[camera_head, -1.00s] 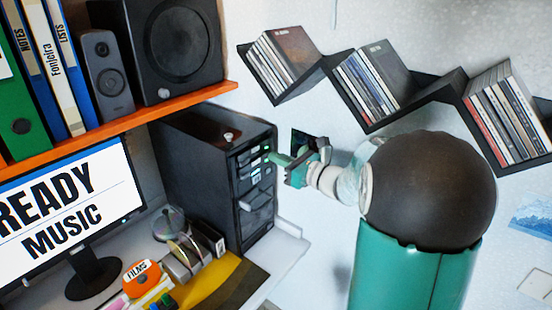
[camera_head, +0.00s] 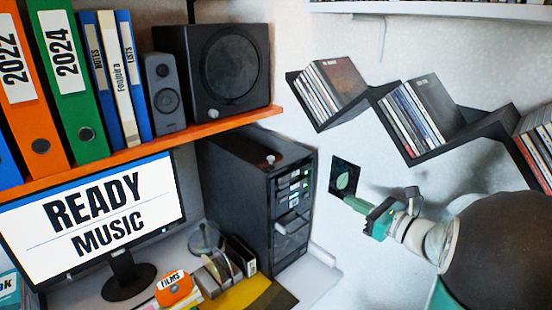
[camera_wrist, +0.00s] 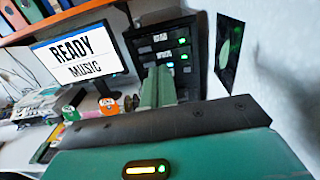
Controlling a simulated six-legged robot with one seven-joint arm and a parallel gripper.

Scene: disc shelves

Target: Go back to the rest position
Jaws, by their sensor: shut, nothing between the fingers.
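My gripper (camera_head: 362,209) is at the right of the head view, in the air to the right of the black computer tower (camera_head: 240,190). It is shut and empty, with its green fingers pointing left. In the wrist view my gripper's fingers (camera_wrist: 157,88) stand together in front of the tower (camera_wrist: 165,45), which has green lights on its front. The fingers look apart from the tower. My arm's dark round joint fills the lower right corner of the head view.
The monitor (camera_head: 95,215) reads READY MUSIC. Discs (camera_head: 225,268) stand in a rack on the desk. Zigzag shelves (camera_head: 385,92) with disc cases hang on the right wall. A dark leaf picture (camera_head: 345,178) is behind my gripper. An orange shelf (camera_head: 150,148) holds binders and a speaker (camera_head: 232,70).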

